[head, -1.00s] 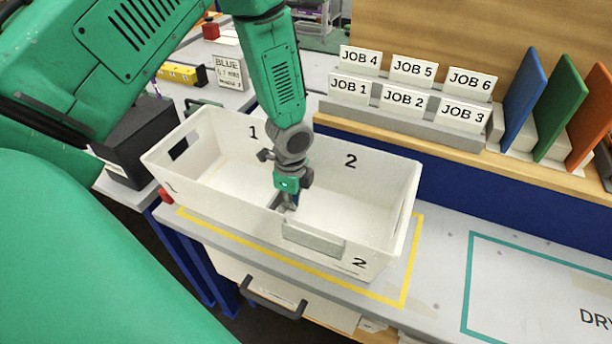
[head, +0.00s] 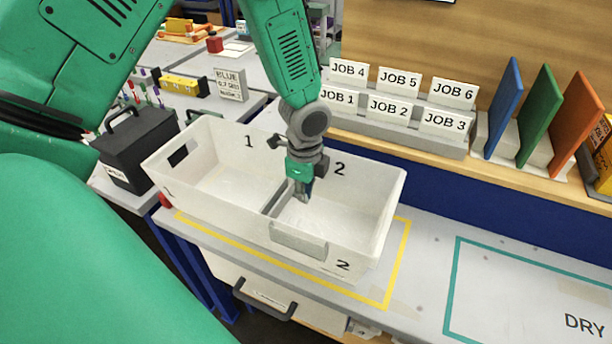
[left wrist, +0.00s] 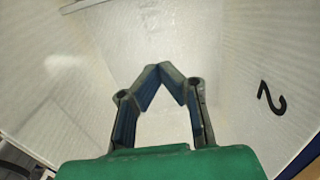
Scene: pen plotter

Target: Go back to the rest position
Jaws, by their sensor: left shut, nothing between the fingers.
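My left gripper (head: 303,192) points down into compartment 2 of the white two-part bin (head: 385,215), just right of the divider. It is shut with nothing between its fingers. In the left wrist view its blue-padded fingertips (left wrist: 163,72) meet over the bare white floor of the compartment, with the number 2 on the wall to the right. Both compartments look empty where I can see into them. My right gripper is not in view.
The bin stands inside a yellow outline (head: 398,265) on the bench. A teal outline marked DRY (head: 455,290) lies to the right, clear. JOB cards (head: 388,107) and coloured upright panels (head: 540,112) stand behind. A black toolbox (head: 140,150) is on the left bench.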

